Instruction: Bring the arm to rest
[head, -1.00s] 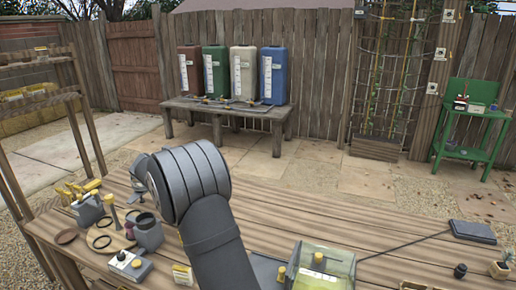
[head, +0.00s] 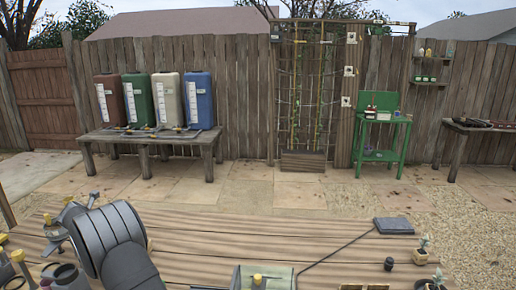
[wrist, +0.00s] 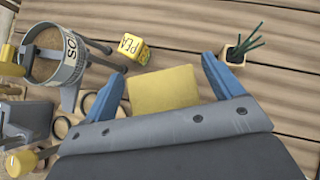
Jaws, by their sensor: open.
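My gripper (wrist: 162,75) shows in the wrist view, pointing down over the wooden table (wrist: 200,25), with its two blue fingers wide apart. A flat yellow piece (wrist: 163,90) shows between the fingers, and I see no finger pressing on it. Its height above the table is hard to tell. In the head view my grey arm (head: 110,240) stands at the lower left over the table (head: 210,250); the gripper's fingers are hidden there.
In the wrist view a yellow "PEA" block (wrist: 133,48), a labelled round container (wrist: 55,55) and a small potted plant (wrist: 235,53) are close by. In the head view a dark flat box (head: 394,225) lies at the right. The table's middle is mostly clear.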

